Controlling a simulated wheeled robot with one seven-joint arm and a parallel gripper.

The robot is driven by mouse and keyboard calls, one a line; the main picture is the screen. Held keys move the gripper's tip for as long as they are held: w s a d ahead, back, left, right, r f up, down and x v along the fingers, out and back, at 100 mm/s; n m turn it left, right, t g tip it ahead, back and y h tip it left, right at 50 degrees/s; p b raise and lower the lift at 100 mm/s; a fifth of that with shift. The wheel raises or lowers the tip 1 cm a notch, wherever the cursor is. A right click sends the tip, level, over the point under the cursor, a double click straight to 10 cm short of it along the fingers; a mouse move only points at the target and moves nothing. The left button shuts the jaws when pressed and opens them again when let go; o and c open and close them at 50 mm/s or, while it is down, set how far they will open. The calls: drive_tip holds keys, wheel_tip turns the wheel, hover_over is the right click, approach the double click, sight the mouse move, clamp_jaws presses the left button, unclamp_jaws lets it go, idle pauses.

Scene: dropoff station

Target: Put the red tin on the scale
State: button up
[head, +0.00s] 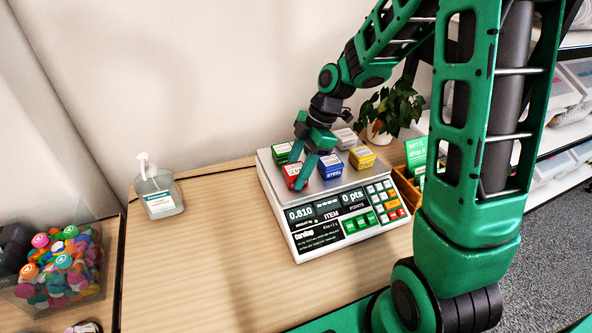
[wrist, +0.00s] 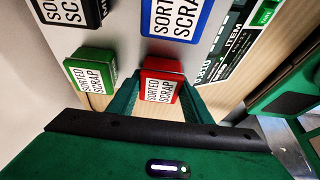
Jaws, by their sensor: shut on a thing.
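The red tin (head: 290,170) is at the left side of the scale (head: 310,218), over or on the edge of its plate. In the wrist view the red tin (wrist: 161,68) shows its white "SORTED SCRAP" label and sits between the two green fingers. My gripper (head: 300,168) is shut on it from above. I cannot tell whether the tin's underside touches the plate. The scale's display reads 0.810 and 0 pts.
On the plate, a green tin (head: 282,152) is close behind the red one. A blue tin (head: 330,166), a yellow tin (head: 361,157) and a grey tin (head: 345,138) are also there. A sanitizer bottle (head: 158,192) stands left; the wooden table (head: 200,255) between is clear.

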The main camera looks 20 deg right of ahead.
drive_tip(key=o, duration=1.2)
drive_tip(key=shift+f, duration=0.1)
drive_tip(key=shift+c, duration=0.2)
drive_tip(key=v, duration=1.2)
drive_tip(key=s+d+m+h, duration=0.1)
drive_tip(key=s+d+m, duration=0.3)
drive_tip(key=s+m, duration=0.4)
drive_tip(key=s+d+f+m+h, duration=0.1)
drive_tip(key=s+d+m, duration=0.3)
drive_tip(key=s+m, duration=0.4)
drive_tip(key=s+d+m+h, duration=0.2)
drive_tip(key=s+d+m, duration=0.3)
drive_tip(key=s+m, duration=0.3)
drive_tip(key=shift+s+f, duration=0.25)
drive_tip(key=shift+s, duration=0.9)
